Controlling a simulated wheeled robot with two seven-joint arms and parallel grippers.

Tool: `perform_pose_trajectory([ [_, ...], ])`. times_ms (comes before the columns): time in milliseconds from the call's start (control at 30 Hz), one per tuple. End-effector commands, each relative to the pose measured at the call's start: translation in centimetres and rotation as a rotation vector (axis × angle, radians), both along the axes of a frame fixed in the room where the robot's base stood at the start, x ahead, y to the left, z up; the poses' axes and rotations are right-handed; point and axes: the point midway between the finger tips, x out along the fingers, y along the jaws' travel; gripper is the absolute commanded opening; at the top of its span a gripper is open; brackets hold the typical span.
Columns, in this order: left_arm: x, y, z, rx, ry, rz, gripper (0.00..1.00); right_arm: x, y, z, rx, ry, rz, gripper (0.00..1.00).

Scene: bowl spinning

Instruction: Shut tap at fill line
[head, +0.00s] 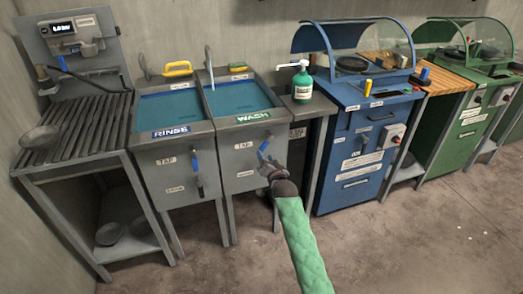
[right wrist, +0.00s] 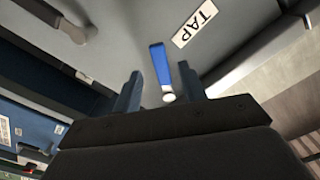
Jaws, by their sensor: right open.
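The wash sink (head: 243,147) has a grey front with WASH and TAP labels, and blue water (head: 238,96) fills part of its basin. No fill line can be made out. Its blue tap lever (head: 263,147) is tilted on the front panel. My right gripper (head: 266,163) is open at this lever. In the right wrist view the lever (right wrist: 159,64) and its round pivot appear between the two spread fingers (right wrist: 160,72), with a gap on each side. I cannot tell how deep the lever sits between them. My left gripper is not in view.
The rinse sink (head: 176,160) stands to the left with its own blue lever (head: 195,162). A lower grey-blue handle (head: 268,170) is partly hidden by my gripper. A green soap bottle (head: 302,84) stands right of the basin. A blue cabinet (head: 368,140) is further right. The floor in front is open.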

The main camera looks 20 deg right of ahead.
Motion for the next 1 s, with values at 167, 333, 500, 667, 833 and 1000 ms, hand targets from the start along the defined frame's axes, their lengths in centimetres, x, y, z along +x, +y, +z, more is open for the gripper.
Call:
perform_pose_trajectory([
  [167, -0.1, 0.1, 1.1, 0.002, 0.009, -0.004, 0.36, 2.7, 0.1, 0.1, -0.001, 0.001, 0.000, 0.42],
  [333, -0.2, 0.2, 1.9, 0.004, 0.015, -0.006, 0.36, 4.6, 0.1, 0.1, -0.001, 0.001, 0.001, 0.42],
  [500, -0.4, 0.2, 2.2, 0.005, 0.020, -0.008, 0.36, 5.6, 0.2, 0.0, -0.001, 0.001, 0.000, 0.42],
  [667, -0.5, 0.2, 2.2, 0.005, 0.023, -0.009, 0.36, 5.7, 0.2, 0.0, -0.002, 0.002, 0.000, 0.42],
  [833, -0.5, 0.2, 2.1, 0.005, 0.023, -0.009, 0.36, 5.7, 0.2, 0.0, -0.002, 0.002, 0.000, 0.36],
  [1000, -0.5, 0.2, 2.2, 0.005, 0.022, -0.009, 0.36, 5.7, 0.2, 0.0, -0.001, 0.002, 0.000, 0.03],
])
